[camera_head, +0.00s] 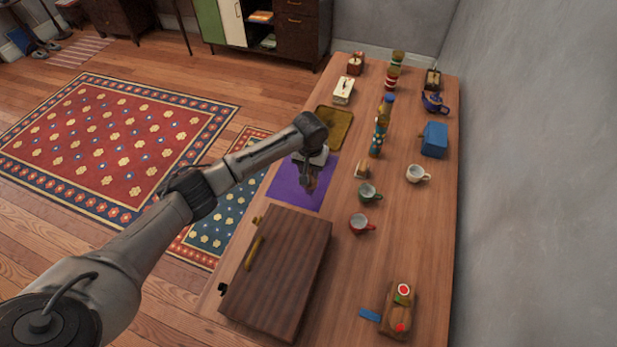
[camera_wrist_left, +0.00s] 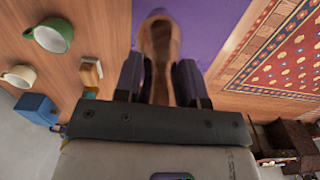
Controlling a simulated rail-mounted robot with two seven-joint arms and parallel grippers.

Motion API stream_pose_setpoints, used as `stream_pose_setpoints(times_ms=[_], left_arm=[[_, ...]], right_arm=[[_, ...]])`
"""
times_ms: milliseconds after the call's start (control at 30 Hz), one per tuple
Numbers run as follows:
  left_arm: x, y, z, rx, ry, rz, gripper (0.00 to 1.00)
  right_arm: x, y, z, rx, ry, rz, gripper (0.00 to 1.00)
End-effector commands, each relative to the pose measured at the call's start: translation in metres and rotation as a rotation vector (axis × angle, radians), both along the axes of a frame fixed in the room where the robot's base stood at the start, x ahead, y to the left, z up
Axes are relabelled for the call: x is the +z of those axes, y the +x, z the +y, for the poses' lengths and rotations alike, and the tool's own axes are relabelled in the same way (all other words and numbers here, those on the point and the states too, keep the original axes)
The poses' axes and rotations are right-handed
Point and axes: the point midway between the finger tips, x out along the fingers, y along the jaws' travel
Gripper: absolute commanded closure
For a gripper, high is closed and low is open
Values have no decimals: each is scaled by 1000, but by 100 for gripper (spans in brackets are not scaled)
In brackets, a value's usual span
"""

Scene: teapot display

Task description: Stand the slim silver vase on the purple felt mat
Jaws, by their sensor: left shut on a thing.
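The slim vase (camera_wrist_left: 160,42) is between the fingers of my left gripper (camera_wrist_left: 160,80) in the left wrist view, its shiny surface reflecting brown tones. In the head view my left gripper (camera_head: 311,174) is over the purple felt mat (camera_head: 284,189), near the table's left edge. The gripper is shut on the vase. The mat also shows behind the vase in the left wrist view (camera_wrist_left: 212,28). The vase's lower end is hard to make out, so I cannot tell whether it touches the mat. My right gripper is not in view.
A dark wooden case (camera_head: 285,270) lies just nearer than the mat. An olive tray (camera_head: 335,127) is beyond it. To the right stand a small block-like object (camera_head: 362,171), a green mug (camera_head: 369,193), a red mug (camera_head: 361,224) and a tall patterned bottle (camera_head: 379,135).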

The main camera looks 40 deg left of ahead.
Motion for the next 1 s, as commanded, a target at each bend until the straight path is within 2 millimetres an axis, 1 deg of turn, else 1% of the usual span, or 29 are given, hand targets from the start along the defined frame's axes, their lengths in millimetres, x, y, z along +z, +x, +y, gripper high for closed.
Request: stream_pose_setpoints(times_ms=[67,233,500,933,967,1000], left_arm=[[-1,-1,3,0,0,-1,100],[-8,-1,4,0,0,0,100],[-40,-1,3,0,0,0,100],[-44,-1,3,0,-1,-1,100],[-45,-1,3,0,0,0,62],[-45,-1,3,-1,0,-1,58]], right_arm=[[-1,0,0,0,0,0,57],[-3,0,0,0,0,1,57],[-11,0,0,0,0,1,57],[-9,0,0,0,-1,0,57],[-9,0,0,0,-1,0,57],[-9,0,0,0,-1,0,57]])
